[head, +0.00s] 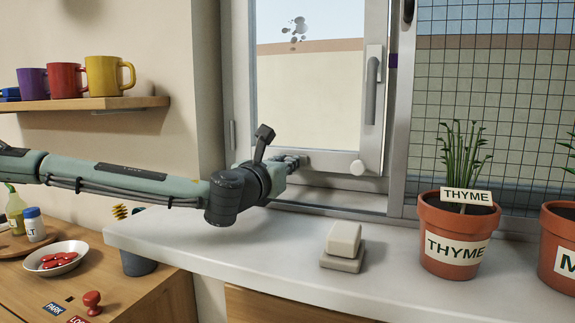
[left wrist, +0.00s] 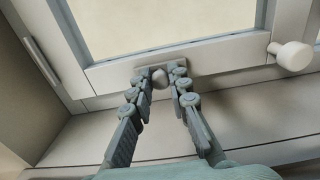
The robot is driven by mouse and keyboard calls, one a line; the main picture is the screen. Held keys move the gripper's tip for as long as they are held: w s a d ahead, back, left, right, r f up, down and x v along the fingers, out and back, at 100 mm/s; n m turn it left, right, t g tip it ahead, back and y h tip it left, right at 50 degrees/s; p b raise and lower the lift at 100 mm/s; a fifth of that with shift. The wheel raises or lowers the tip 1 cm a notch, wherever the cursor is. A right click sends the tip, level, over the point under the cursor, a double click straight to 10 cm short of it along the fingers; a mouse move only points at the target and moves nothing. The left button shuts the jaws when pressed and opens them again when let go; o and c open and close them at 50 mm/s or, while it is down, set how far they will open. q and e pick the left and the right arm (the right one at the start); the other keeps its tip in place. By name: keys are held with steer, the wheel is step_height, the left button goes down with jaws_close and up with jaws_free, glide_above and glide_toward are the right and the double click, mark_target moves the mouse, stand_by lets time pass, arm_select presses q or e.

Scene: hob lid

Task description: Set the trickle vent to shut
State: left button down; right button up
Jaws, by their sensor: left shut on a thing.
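The trickle vent is a slim strip on the bottom rail of the window sash, seen in the left wrist view (left wrist: 200,66). Its small grey knob (left wrist: 160,77) sits between my fingertips. My left gripper (head: 295,161) reaches the lower rail of the window from the left. In the left wrist view my left gripper (left wrist: 161,82) is shut on the knob, with a finger on each side. In the head view my own gripper hides the knob. I cannot read any vent marking. My right gripper is not in view.
The window handle (head: 372,85) and a round white knob (head: 357,168) are right of my gripper. A soap-like beige block (head: 344,240) and thyme pot (head: 455,250) stand on the sill (head: 225,240). A mug shelf (head: 95,103) hangs at the left.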

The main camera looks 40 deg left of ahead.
arm_select(q)
steer(key=shift+d, duration=0.15)
steer(key=c, duration=1.4)
jaws_free()
steer(key=v, duration=0.5)
steer(key=shift+s, duration=0.55)
steer(key=shift+s+d, duration=0.3)
steer(key=shift+s, duration=0.4)
